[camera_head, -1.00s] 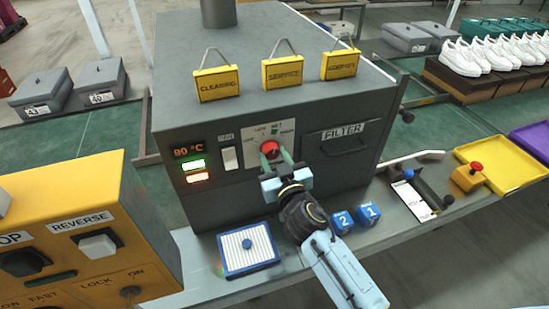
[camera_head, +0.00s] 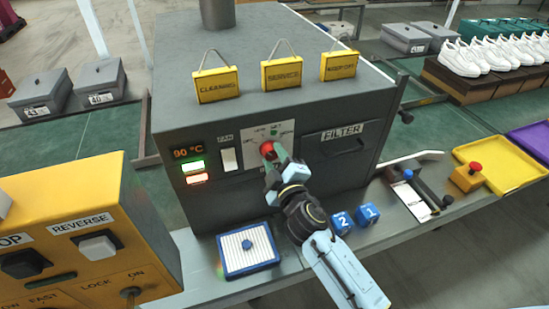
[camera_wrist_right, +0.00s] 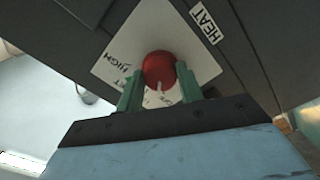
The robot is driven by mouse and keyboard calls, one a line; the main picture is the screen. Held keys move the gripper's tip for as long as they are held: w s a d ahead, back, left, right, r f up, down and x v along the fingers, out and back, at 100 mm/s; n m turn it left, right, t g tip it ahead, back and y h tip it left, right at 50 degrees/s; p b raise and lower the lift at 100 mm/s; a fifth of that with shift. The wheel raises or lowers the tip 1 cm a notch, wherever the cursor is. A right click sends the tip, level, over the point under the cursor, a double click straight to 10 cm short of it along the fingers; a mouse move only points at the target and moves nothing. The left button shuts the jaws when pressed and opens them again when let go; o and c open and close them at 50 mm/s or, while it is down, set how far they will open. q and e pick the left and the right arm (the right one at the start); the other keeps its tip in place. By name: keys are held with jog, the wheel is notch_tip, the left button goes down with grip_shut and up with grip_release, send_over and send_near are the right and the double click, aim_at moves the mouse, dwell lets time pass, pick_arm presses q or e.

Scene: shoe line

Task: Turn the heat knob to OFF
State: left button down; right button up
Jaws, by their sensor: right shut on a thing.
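The red heat knob (camera_head: 267,149) is on a white dial plate (camera_head: 283,130) on the front of the grey oven. In the right wrist view the knob (camera_wrist_right: 159,70) sits between the two green fingers, with a pale pointer mark on its lower edge and the HEAT label (camera_wrist_right: 206,26) above right. My right gripper (camera_head: 272,157) is shut on the knob, its wrist rolled. It also shows in the right wrist view (camera_wrist_right: 159,84). Part of the dial lettering is hidden by the fingers. My left gripper is not in view.
The display (camera_head: 187,152) reads 90 °C, beside a white FAN switch (camera_head: 229,159). A blue-framed filter (camera_head: 248,262) and blue numbered blocks (camera_head: 369,213) lie on the ledge below. A yellow control box (camera_head: 75,215) stands at left. Yellow tags (camera_head: 282,72) lie on the oven top.

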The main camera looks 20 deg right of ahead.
jog(key=shift+n, duration=2.2)
jog(key=o, duration=1)
jog(key=s+b, duration=0.1)
jog(key=s, duration=1.2)
jog(key=shift+s+d+b, duration=0.2)
jog(key=shift+d+b, duration=0.05)
jog(key=shift+b, duration=0.05)
